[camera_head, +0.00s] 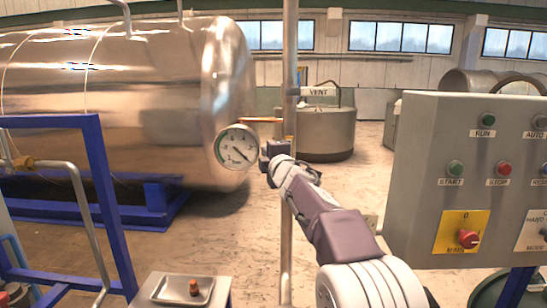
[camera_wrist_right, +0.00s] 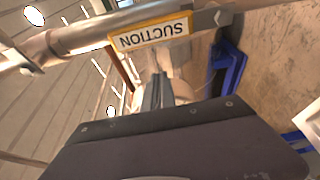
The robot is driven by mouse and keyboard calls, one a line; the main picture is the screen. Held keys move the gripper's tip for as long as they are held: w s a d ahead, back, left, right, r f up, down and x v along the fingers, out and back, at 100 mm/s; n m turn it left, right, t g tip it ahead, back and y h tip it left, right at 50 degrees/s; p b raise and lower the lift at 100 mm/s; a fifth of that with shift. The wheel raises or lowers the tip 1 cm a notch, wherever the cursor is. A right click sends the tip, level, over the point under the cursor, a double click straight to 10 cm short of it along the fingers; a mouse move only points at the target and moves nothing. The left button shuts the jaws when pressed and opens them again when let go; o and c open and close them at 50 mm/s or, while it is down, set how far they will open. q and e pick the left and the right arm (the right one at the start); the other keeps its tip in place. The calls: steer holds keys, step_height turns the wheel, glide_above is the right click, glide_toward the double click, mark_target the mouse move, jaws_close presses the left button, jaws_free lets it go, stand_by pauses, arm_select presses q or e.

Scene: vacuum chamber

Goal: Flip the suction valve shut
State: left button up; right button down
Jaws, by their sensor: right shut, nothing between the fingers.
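A yellow-edged SUCTION label (camera_wrist_right: 153,36) hangs on a metal pipe (camera_wrist_right: 75,38) across the top of the right wrist view. In the head view a thin orange lever (camera_head: 262,120) lies level and sticks out left from the upright pipe (camera_head: 290,60). A reddish-brown bar (camera_wrist_right: 128,74) beside my fingers in the wrist view may be the same lever; I cannot tell. My right gripper (camera_head: 266,156) is shut and empty, a little below the orange lever and close to the upright pipe. Its fingers (camera_wrist_right: 157,92) point toward the label. The valve body is not clearly visible.
A round gauge (camera_head: 237,147) sits just left of my right gripper. A grey control panel (camera_head: 410,180) with buttons stands at the right. A blue frame (camera_head: 105,190) and a large steel tank (camera_head: 120,100) are at the left. A small tray (camera_head: 165,297) lies in front.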

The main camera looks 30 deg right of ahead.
steer(key=s+d, duration=0.1)
steer(key=s+d+p, duration=0.1)
steer(key=d, duration=0.1)
steer(key=shift+d, duration=0.2)
steer(key=shift+s, duration=0.15)
